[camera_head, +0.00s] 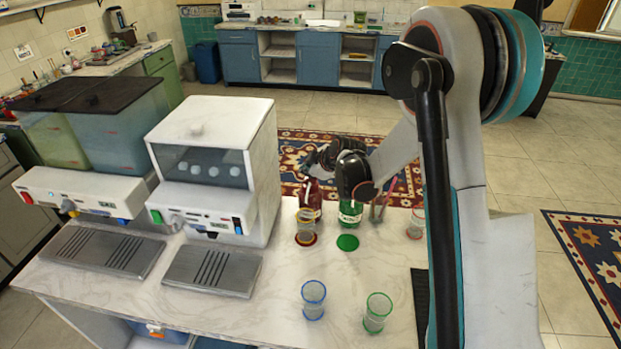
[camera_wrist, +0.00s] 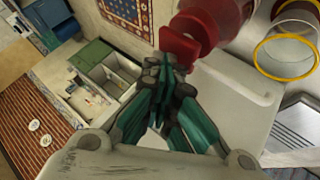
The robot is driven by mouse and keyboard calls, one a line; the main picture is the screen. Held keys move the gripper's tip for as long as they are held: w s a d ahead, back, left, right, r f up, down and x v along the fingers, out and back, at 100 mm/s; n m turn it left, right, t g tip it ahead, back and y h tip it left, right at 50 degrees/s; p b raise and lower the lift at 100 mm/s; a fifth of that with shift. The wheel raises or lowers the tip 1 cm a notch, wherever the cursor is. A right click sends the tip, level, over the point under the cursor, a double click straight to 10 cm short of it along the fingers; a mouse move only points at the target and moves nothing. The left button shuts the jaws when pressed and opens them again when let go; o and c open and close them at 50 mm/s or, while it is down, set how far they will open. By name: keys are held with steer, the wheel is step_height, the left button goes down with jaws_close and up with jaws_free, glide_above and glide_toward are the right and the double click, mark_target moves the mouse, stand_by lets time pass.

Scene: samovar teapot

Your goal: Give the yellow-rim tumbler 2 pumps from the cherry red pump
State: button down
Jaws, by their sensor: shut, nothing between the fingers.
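The cherry red pump (camera_head: 311,194) stands near the table's back edge, its top hidden behind my gripper (camera_head: 316,160) in the head view. In the wrist view its red head (camera_wrist: 181,46) is right by the fingertips of my gripper (camera_wrist: 166,68); I cannot tell whether they touch. My gripper is shut and empty. The yellow-rim tumbler (camera_head: 305,226) stands upright on a red disc (camera_head: 306,240) just in front of the red pump. It also shows at the upper right of the wrist view (camera_wrist: 286,57). Its contents are unclear.
A green pump bottle (camera_head: 350,213) stands right of the red one, with a green disc (camera_head: 347,243) in front. A red-rim tumbler (camera_head: 416,223) is at right. Blue-rim (camera_head: 313,300) and green-rim (camera_head: 377,313) tumblers stand nearer. A white dispenser (camera_head: 215,170) is at left.

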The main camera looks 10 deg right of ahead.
mark_target(309, 179)
steer(key=shift+f+b, duration=0.45)
steer(key=shift+f, duration=0.15)
stand_by(0.5)
steer(key=shift+r, duration=0.1)
steer(key=shift+r+p, duration=0.7)
steer(key=shift+r, duration=0.55)
steer(key=shift+r, duration=0.1)
step_height(309, 179, up, 5)
steer(key=p, duration=0.2)
steer(key=shift+p, duration=0.3)
stand_by(1.6)
